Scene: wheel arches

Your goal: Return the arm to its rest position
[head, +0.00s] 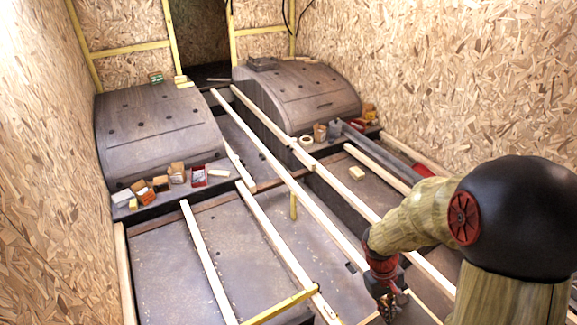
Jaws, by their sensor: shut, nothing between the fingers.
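My arm enters the head view from the lower right, with a large dark rounded joint and wood-patterned links. My gripper (388,303) is at the bottom, right of centre, pointing down. It is small in view and shut, with nothing seen between its fingers. It is close above or beside the pale wooden battens; I cannot tell the gap.
Two wheel arches, left (150,130) and right (300,92), stand at the back. Pale battens (270,232) run across the grey floor, with a yellow strip (282,306) in front. Small boxes (177,170) line the left arch's ledge. Chipboard walls (455,75) close both sides.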

